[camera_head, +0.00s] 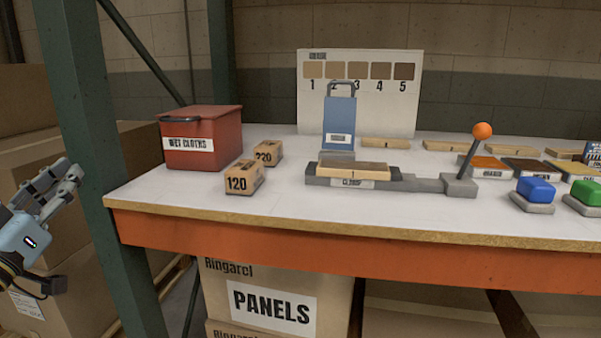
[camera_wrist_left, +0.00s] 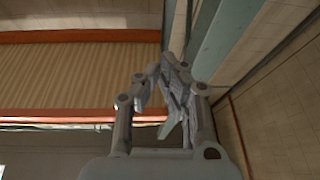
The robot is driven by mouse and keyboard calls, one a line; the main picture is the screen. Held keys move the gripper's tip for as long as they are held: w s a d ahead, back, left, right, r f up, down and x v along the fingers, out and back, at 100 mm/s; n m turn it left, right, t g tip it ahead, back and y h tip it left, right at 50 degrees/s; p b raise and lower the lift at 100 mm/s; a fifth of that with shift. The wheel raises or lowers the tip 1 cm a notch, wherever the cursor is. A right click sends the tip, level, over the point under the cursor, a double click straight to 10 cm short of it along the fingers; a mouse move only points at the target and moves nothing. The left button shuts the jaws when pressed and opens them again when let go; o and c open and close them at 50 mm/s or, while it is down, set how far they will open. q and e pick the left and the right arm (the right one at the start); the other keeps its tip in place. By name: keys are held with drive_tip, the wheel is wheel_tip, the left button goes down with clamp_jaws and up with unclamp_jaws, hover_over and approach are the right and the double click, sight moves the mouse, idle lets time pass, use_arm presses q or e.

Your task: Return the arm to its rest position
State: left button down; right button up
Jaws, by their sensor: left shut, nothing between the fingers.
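My left gripper (camera_head: 62,187) is at the far left of the head view, outside the rack's green upright and apart from the shelf. It is shut and empty. In the left wrist view its fingers (camera_wrist_left: 178,95) are closed together, with the green upright and an orange beam behind them. My right gripper is in neither view.
A green upright (camera_head: 90,150) stands between my left gripper and the white shelf (camera_head: 270,215). On the shelf are a red box (camera_head: 201,145), two 120/220 blocks (camera_head: 244,178), a clamp with a board (camera_head: 352,171) and an orange-knobbed lever (camera_head: 482,131). Cardboard boxes (camera_head: 40,130) stand behind my gripper.

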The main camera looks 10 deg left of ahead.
use_arm(q)
drive_tip(key=s+f+g+y, duration=0.1)
drive_tip(key=s+f+g, duration=0.2)
drive_tip(key=f, duration=1)
drive_tip(key=s+a+f+g, duration=0.1)
drive_tip(key=s+f+g, duration=0.25)
drive_tip(key=f, duration=0.95)
drive_tip(key=s+f+g+y, duration=0.1)
drive_tip(key=s+f+g, duration=0.25)
drive_tip(key=f, duration=0.95)
drive_tip(key=s+d+f+g+h, duration=0.1)
drive_tip(key=s+d+f+g, duration=0.2)
drive_tip(key=s+f, duration=0.65)
drive_tip(key=s+d+f+g, duration=0.3)
drive_tip(key=s+f, duration=0.6)
drive_tip(key=s, duration=0.1)
drive_tip(key=s+d+f+g, duration=0.1)
drive_tip(key=s+f+g, duration=0.1)
drive_tip(key=s, duration=0.6)
drive_tip(key=s+d+f+m+g, duration=0.1)
drive_tip(key=s+f+g, duration=0.2)
drive_tip(key=s, duration=0.6)
drive_tip(key=shift+d+g, duration=0.25)
drive_tip(key=shift+g, duration=0.05)
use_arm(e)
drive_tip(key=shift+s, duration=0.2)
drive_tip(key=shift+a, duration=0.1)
